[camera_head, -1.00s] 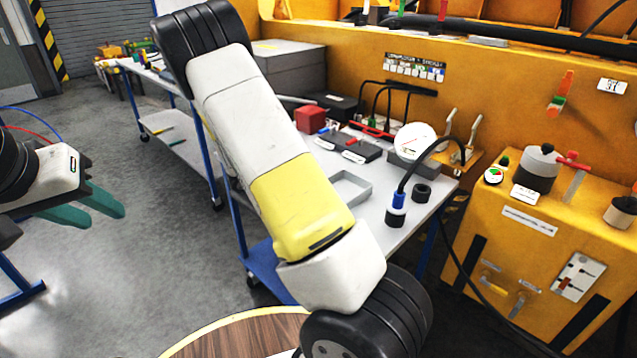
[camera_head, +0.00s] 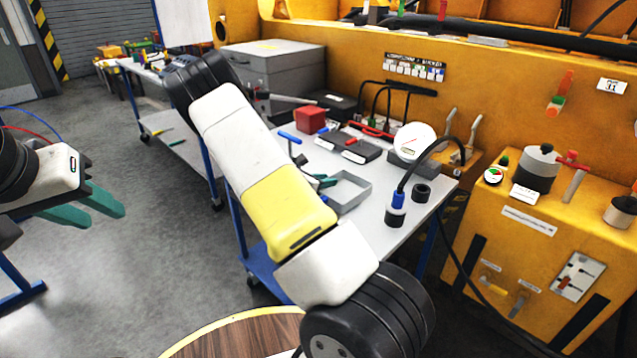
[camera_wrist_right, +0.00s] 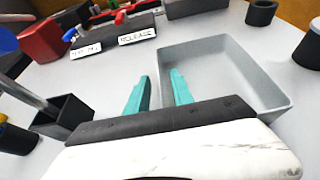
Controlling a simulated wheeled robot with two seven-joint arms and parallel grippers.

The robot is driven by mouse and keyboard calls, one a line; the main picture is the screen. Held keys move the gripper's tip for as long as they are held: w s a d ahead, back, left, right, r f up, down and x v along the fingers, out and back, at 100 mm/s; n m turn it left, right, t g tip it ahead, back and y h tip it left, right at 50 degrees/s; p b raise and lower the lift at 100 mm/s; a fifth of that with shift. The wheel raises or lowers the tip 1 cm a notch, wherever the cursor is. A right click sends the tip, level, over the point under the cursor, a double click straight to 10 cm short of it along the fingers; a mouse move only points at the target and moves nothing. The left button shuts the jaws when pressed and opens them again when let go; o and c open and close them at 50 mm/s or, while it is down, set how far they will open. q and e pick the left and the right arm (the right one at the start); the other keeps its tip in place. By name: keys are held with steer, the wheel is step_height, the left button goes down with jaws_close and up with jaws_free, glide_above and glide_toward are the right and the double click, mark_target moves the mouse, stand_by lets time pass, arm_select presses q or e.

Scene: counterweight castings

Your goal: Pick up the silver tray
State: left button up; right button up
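The silver tray (camera_head: 352,190) is a shallow, light grey rectangular tray on the cart top, partly hidden by my right arm in the head view. In the right wrist view the tray (camera_wrist_right: 284,108) lies ahead and to the right. In the head view my right gripper (camera_head: 322,181) shows only a fingertip beside the tray. My left gripper (camera_head: 108,207) is open and empty over the floor.
On the cart stand a red box (camera_head: 311,120), a dark block with red and blue handles (camera_head: 347,147), a gauge (camera_head: 414,141) and black cylinders (camera_head: 421,193). A black square holder (camera_wrist_right: 64,119) is left of the right gripper. A yellow machine (camera_head: 540,230) stands at right.

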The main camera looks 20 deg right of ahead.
jaws_close()
steer(key=shift+r, duration=0.1)
stand_by(1.2)
